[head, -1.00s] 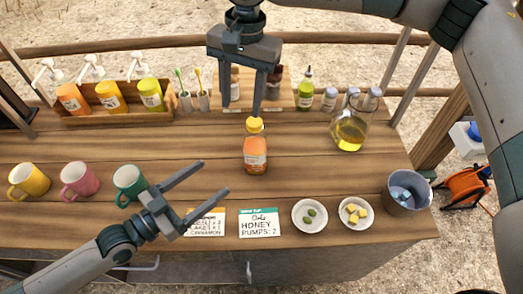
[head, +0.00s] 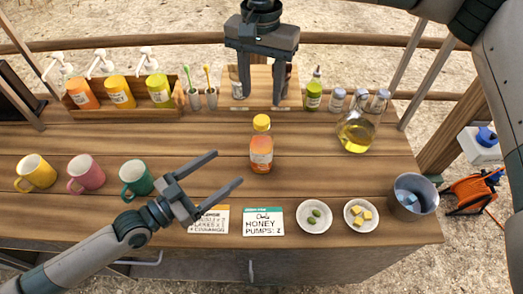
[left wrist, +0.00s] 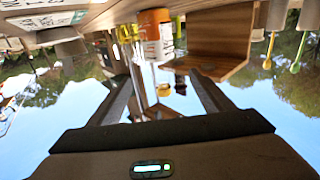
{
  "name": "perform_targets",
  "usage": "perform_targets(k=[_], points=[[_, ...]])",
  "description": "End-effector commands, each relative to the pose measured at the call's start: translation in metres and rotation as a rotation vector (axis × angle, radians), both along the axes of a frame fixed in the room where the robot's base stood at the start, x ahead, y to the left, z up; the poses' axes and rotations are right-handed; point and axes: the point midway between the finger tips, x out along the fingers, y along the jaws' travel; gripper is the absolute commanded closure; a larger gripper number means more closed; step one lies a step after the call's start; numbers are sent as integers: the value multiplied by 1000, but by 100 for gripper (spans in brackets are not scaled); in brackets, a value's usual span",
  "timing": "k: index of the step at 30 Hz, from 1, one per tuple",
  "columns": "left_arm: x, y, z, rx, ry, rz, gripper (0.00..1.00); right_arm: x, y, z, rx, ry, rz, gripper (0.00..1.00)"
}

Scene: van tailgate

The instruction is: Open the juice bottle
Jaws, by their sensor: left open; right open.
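The juice bottle (head: 261,148) stands upright in the middle of the wooden counter, with orange juice, a white label and a yellow cap (head: 261,122) on top. My left gripper (head: 226,168) is open and empty, to the left of and nearer than the bottle, with its fingers pointing towards it. The bottle also shows upside down in the left wrist view (left wrist: 155,38), ahead of the open fingers. My right gripper (head: 261,103) is open and empty, fingers pointing down, above and behind the yellow cap in the picture; it does not appear to touch the cap.
Yellow, pink and green mugs (head: 137,180) stand at the left. Two cards (head: 263,222), two small bowls (head: 315,217) and a grey bucket (head: 412,197) line the front edge. A glass jug (head: 356,133) stands right of the bottle. A pump rack (head: 122,112) stands at the back left.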

Motion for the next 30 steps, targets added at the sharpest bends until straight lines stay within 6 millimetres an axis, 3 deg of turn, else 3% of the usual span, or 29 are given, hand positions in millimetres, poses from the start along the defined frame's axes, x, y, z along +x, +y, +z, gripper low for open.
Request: perform_targets(k=[21,30], points=[[75,-89,1,-2,-1,0,26,0,0,0,0,0,0,54],[92,-108,0,-1,1,0,26,0,0,0,0,0,0,54]])
